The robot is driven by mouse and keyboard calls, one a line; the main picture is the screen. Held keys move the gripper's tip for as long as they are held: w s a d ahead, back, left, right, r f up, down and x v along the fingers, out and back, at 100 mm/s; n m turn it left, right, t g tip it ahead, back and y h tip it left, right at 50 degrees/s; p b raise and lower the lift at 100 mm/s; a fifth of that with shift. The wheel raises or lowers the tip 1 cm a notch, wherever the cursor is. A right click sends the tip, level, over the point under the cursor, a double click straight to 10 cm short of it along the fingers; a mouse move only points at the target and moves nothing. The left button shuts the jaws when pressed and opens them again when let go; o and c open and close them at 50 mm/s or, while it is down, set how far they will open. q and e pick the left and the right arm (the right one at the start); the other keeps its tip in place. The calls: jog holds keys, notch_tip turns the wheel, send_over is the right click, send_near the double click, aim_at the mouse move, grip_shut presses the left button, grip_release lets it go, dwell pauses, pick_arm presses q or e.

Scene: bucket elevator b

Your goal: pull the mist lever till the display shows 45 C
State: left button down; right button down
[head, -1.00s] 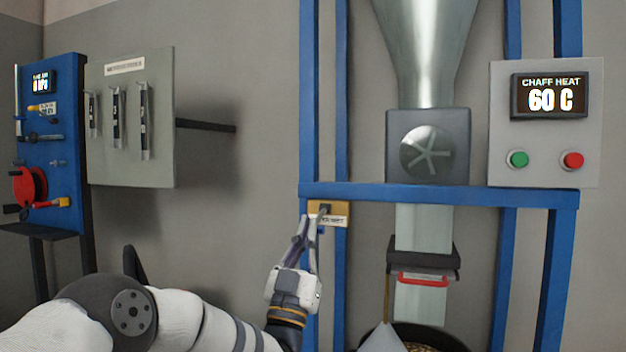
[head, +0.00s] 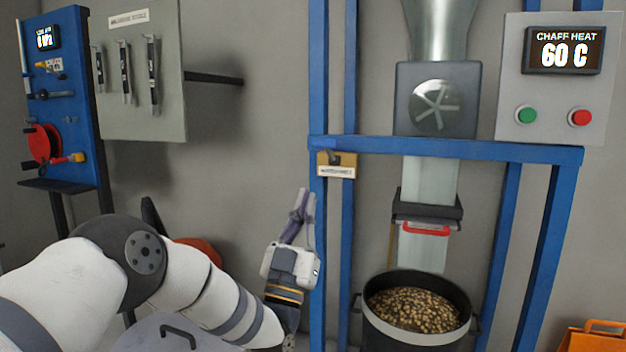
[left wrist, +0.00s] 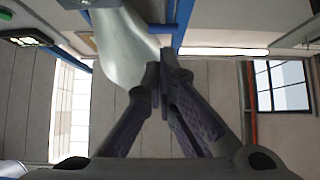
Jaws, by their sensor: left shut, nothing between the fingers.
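The display (head: 564,50) at the upper right reads CHAFF HEAT 60 C. A small lever (head: 331,157) sits on a yellow plate (head: 348,160) with a white label (head: 336,171), fixed to the left blue post just under the crossbar. The label is too blurred to read, so I cannot be sure this is the mist lever. My left gripper (head: 305,194) is shut and empty, pointing up, below and left of the plate and apart from it. In the left wrist view its fingers (left wrist: 163,68) meet at the tips. My right gripper is out of view.
Blue posts (head: 318,90) and a crossbar (head: 450,148) frame a metal chute with a red handle (head: 425,230). A black bucket (head: 413,340) of grain-like pieces stands below. Green (head: 526,115) and red (head: 580,117) buttons sit under the display. Bare wall lies left of the posts.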

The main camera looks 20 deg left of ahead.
pick_arm(q)
jog(key=v, duration=0.2)
jog(key=shift+s+f, duration=0.15)
jog(key=shift+s, duration=0.2)
dwell(2.0)
